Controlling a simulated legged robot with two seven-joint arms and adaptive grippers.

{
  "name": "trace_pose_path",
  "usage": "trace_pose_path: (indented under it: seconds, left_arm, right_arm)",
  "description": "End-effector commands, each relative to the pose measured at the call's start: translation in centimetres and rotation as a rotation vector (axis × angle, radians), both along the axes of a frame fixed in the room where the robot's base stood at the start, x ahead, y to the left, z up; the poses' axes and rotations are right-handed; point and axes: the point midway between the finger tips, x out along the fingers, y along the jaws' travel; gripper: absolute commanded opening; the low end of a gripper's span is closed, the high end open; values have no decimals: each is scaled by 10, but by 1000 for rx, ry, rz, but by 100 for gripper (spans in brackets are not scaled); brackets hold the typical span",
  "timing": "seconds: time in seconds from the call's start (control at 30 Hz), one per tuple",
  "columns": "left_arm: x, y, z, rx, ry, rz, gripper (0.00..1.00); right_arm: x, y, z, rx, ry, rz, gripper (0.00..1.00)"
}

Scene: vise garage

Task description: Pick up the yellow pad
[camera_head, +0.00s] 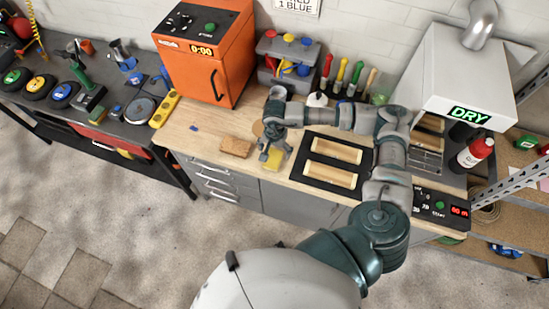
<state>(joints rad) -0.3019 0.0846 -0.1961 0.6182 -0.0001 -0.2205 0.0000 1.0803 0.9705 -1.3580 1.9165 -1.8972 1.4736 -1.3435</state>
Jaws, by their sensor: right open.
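The yellow pad (272,164) lies on the wooden worktop near its front edge, in the middle of the head view. My right gripper (275,152) points down over the pad, with its fingers apart. The fingers cover part of the pad, and I cannot tell whether they touch it. My left gripper is not in view.
A brown block (236,147) lies left of the pad. A black mat (311,182) with two wooden boards lies to the right. An orange oven (207,55) and a grey bin of colored tools (287,58) stand behind. A grey hooded unit (455,80) stands at right.

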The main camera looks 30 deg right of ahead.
Motion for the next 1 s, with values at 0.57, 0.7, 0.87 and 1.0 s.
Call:
trace_pose_path:
  seconds: [0.57, 0.7, 0.87, 1.0]
  left_arm:
    - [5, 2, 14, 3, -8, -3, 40]
    - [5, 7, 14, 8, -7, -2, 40]
    - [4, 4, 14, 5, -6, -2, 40]
    - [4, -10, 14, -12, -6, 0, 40]
  right_arm:
    - [-1, 2, -50, -3, 0, 2, 92]
    - [-2, -1, -51, -1, 1, 2, 69]
    - [-2, -2, -51, 0, 1, 1, 38]
    - [-2, 0, -51, -3, 4, 1, 38]
